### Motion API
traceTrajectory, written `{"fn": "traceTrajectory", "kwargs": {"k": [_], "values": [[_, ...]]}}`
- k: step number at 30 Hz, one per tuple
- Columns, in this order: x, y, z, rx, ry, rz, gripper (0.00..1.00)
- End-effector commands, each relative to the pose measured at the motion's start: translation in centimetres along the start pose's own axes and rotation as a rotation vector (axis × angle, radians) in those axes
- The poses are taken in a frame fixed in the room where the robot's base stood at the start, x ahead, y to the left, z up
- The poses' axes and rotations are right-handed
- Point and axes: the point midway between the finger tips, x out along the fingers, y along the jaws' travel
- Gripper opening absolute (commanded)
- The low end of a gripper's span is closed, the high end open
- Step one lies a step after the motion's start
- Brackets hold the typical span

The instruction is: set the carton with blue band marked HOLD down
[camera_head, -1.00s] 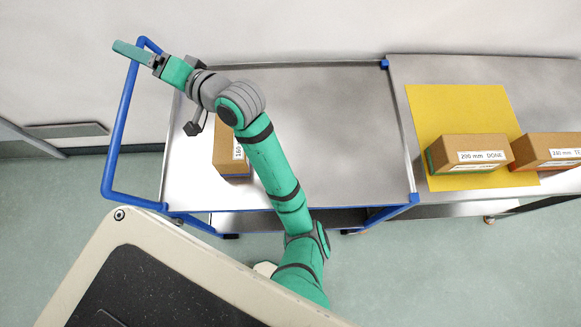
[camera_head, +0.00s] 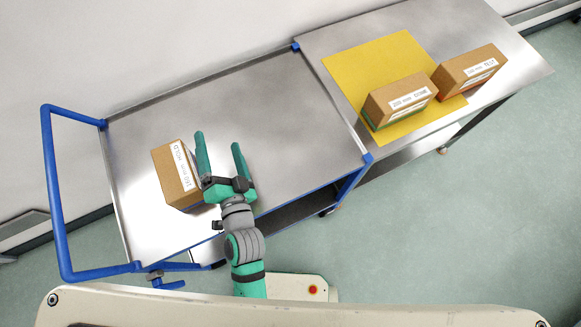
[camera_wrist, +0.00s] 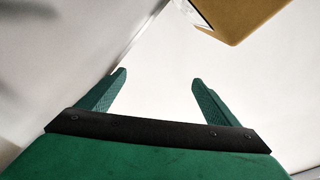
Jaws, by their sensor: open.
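The brown carton labelled 160 mm HOLD (camera_head: 172,178) stands on the left part of the grey cart top (camera_head: 290,110). My gripper (camera_head: 218,142) is open and empty just right of the carton, fingers pointing toward the back of the cart. Its left finger is close to the carton's labelled side; I cannot tell whether they touch. In the wrist view both fingers (camera_wrist: 158,78) are apart with nothing between them, and a carton corner (camera_wrist: 245,15) with part of a label shows at the upper right.
A blue handle (camera_head: 55,190) rises at the cart's left end. A side table (camera_head: 490,40) adjoins on the right, with a yellow mat (camera_head: 365,60), the 200 mm DONE carton (camera_head: 398,100) and another carton (camera_head: 470,70). The cart's middle and right are clear.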

Motion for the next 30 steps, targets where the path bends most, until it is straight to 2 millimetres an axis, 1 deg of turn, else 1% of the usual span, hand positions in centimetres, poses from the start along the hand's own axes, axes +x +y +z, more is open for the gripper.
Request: {"fn": "traceTrajectory", "kwargs": {"k": [1, 3, 5, 6, 8, 9, 13, 15, 18, 21, 24, 30], "values": [[-1.9, 1.9, -0.1, -0.043, 0.019, 0.051, 0.85], [-4.3, 4.1, -0.6, -0.117, 0.046, 0.111, 0.85], [-6.5, 5.8, -1.1, -0.185, 0.065, 0.160, 0.85], [-8.0, 6.8, -1.4, -0.234, 0.074, 0.192, 0.85], [-10.3, 8.1, -1.9, -0.309, 0.083, 0.238, 0.85], [-11.8, 8.8, -2.2, -0.360, 0.087, 0.266, 0.85], [-16.8, 10.7, -3.2, -0.537, 0.079, 0.347, 0.85], [-19.3, 11.2, -3.8, -0.630, 0.068, 0.378, 0.85], [-22.1, 11.5, -4.5, -0.745, 0.048, 0.408, 0.85], [-24.0, 11.6, -4.9, -0.828, 0.031, 0.424, 0.85], [-25.0, 11.6, -5.2, -0.876, 0.020, 0.430, 0.85], [-25.3, 11.5, -5.3, -0.894, 0.017, 0.431, 0.85]]}}
